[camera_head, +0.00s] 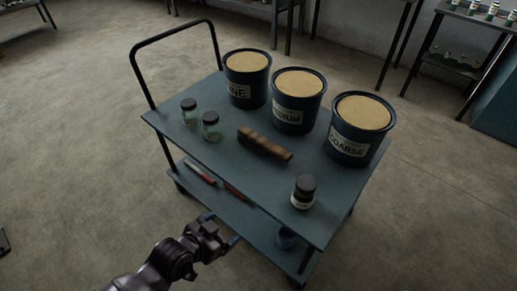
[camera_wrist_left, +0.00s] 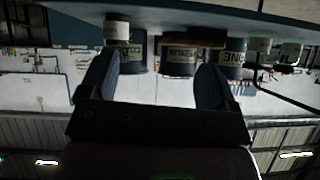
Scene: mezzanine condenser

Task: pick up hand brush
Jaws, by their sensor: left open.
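The hand brush (camera_head: 265,144) is brown and wooden. It lies on the top shelf of the blue-grey cart (camera_head: 231,182), in front of the buckets. In the left wrist view, which looks upside down, a dark brown piece at the top edge appears to be the brush (camera_wrist_left: 207,37). My left gripper (camera_head: 233,241) is in front of the cart at its near left side, apart from the brush. Its two fingers (camera_wrist_left: 153,88) are spread with nothing between them. My right gripper is not in view.
Three sand-filled buckets, labelled FINE (camera_head: 246,78), MEDIUM (camera_head: 297,101) and COARSE (camera_head: 359,128), stand behind the brush. Two glass jars (camera_head: 189,112) (camera_head: 211,126) stand left of it, and a dark-lidded jar (camera_head: 304,192) stands front right. The cart has a black handle (camera_head: 172,40).

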